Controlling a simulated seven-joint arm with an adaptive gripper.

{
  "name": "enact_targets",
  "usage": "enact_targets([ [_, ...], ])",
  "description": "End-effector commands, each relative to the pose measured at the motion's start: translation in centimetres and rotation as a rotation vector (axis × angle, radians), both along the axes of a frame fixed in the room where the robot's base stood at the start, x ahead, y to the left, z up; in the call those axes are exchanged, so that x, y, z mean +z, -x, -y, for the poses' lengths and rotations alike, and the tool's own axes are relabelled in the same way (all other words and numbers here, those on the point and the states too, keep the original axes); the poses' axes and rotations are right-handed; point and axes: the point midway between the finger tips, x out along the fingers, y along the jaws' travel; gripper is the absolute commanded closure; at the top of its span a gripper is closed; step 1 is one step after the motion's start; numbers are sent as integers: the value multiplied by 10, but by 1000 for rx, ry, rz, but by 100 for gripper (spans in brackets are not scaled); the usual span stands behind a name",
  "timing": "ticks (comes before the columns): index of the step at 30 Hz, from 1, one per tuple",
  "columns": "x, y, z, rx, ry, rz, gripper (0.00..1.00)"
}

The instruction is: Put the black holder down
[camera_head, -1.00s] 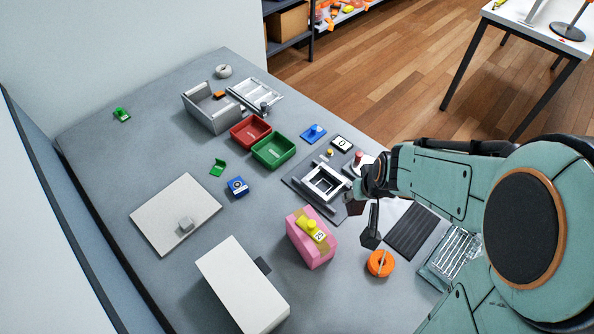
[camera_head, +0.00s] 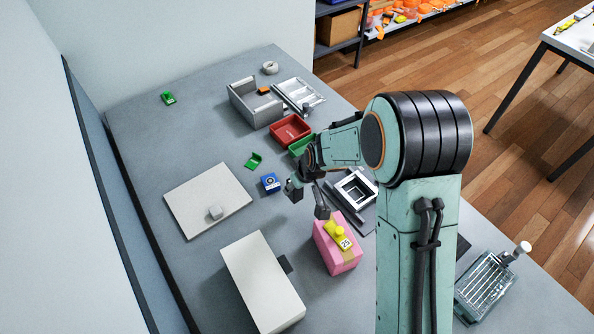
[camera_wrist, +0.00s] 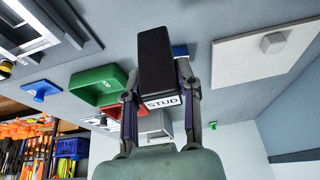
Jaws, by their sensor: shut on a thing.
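The black holder (camera_wrist: 157,62) is a dark block in the wrist view, with a white label reading STUD at its near end. My gripper (camera_wrist: 159,92) is shut on it, one finger on each side. In the head view my gripper (camera_head: 307,200) is over the grey table (camera_head: 205,245), between the blue block (camera_head: 270,183) and the pink box (camera_head: 337,250). I cannot make out the holder clearly there, nor its height above the table.
A pale board (camera_head: 190,205) with a small grey block lies left; a white box (camera_head: 262,285) stands in front. Red (camera_head: 290,130) and green (camera_head: 300,147) trays and a grey bin (camera_head: 250,105) stand behind. A yellow item tops the pink box. Bare table shows left of my gripper.

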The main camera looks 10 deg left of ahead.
Motion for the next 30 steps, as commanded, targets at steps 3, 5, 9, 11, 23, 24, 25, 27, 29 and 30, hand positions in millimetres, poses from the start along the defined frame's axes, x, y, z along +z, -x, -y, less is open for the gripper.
enact_targets([
  [3,-12,-9,-4,0,1,-1,100],
  [5,-15,-12,-5,0,0,0,100],
  [9,-34,-16,-7,-1,1,-3,100],
  [11,-43,-16,-7,-1,1,-2,100],
  [23,-52,-16,-7,0,0,1,100],
  [24,-54,-16,-7,0,1,1,100],
  [25,-55,-16,-7,0,1,1,100],
  [27,-54,-16,-7,0,1,1,49],
  [29,-54,-16,-7,0,1,1,42],
  [30,-54,-16,-7,0,1,1,42],
])
